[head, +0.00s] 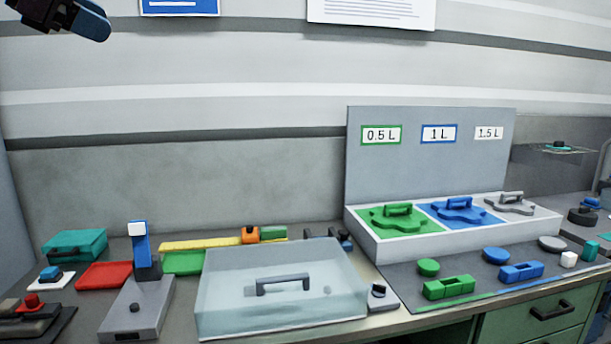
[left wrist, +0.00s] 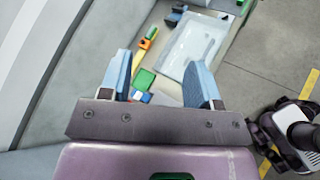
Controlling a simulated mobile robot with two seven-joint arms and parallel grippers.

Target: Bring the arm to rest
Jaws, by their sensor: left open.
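My left gripper (head: 88,22) is at the top left corner of the head view, raised high above the bench and far from the things on it. In the left wrist view its two blue fingers (left wrist: 163,85) stand apart with nothing between them. Past the fingers, the bench lies well below, with the clear box and small green and orange things on it. My right gripper is not in either view.
A clear lidded box (head: 282,290) stands at the front of the bench. To its left are a grey device with a blue post (head: 141,250) and a teal case (head: 75,244). A labelled rack (head: 431,155) with green, blue and grey pieces stands at right. The air above the bench is free.

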